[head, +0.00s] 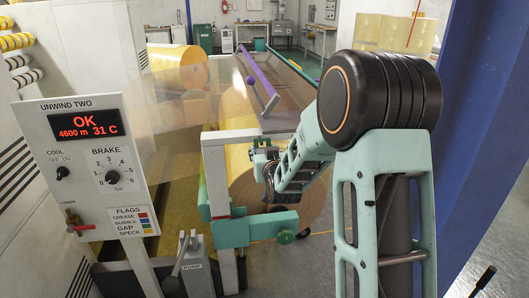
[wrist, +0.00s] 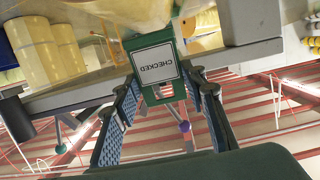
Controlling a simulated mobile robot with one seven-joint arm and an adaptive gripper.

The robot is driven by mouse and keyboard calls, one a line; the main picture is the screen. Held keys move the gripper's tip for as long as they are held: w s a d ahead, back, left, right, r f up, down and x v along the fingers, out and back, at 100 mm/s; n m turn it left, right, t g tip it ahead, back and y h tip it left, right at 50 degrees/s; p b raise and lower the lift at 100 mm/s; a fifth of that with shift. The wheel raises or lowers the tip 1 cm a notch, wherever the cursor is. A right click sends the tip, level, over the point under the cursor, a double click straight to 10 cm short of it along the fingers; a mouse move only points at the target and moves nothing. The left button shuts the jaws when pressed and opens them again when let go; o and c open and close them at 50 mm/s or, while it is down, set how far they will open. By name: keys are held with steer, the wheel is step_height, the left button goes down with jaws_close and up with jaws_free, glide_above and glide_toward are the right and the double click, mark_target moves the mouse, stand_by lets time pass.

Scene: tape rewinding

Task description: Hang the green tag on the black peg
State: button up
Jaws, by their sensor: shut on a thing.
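The green tag (wrist: 154,64) shows in the wrist view with a white label reading CHECKED, upside down in the picture. It lies between the two fingers of my gripper (wrist: 163,84), which is shut on it. In the head view my gripper (head: 264,168) is beside the pale upright post of the unwind stand, in front of the large yellow roll. The tag cannot be made out there. I cannot pick out the black peg for certain in either view.
The UNWIND TWO panel (head: 82,165) stands at the left, with the PUMP box (head: 197,272) at its lower right. The yellow roll (head: 237,125) and teal block (head: 254,229) are close to my arm.

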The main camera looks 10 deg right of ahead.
mark_target(263, 150)
steer(key=shift+x, duration=0.85)
steer(key=shift+w+f+b, duration=0.3)
steer(key=shift+w+b, duration=0.15)
steer(key=shift+w, duration=0.15)
steer(key=shift+w+b, duration=0.15)
steer(key=shift+b, duration=0.15)
steer(key=o, duration=0.9)
